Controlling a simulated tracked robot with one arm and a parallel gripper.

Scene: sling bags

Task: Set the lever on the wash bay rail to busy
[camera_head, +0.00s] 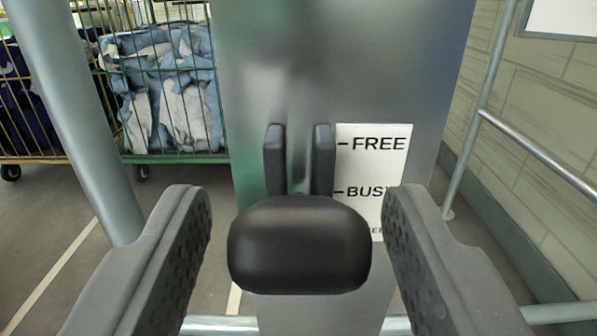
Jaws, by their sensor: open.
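The lever's black rounded knob (298,245) stands out toward me in the middle of the view, in front of a grey metal panel (415,60). Two dark upright guides (274,160) show just above and behind it. A white label (372,150) to the right has a FREE mark above a BUSY mark. The knob appears at or below the BUSY line in the picture, but it stands nearer to me, so I cannot tell its setting. My gripper (298,200) is open, one finger on each side of the knob, with gaps between. The finger covers part of the label.
A green wire cart (170,158) with blue and white cloth stands at the back left. A yellow cart (45,160) is beside it. Grey rail tubes stand left (90,140) and right (490,90). A tiled wall (550,110) closes the right side.

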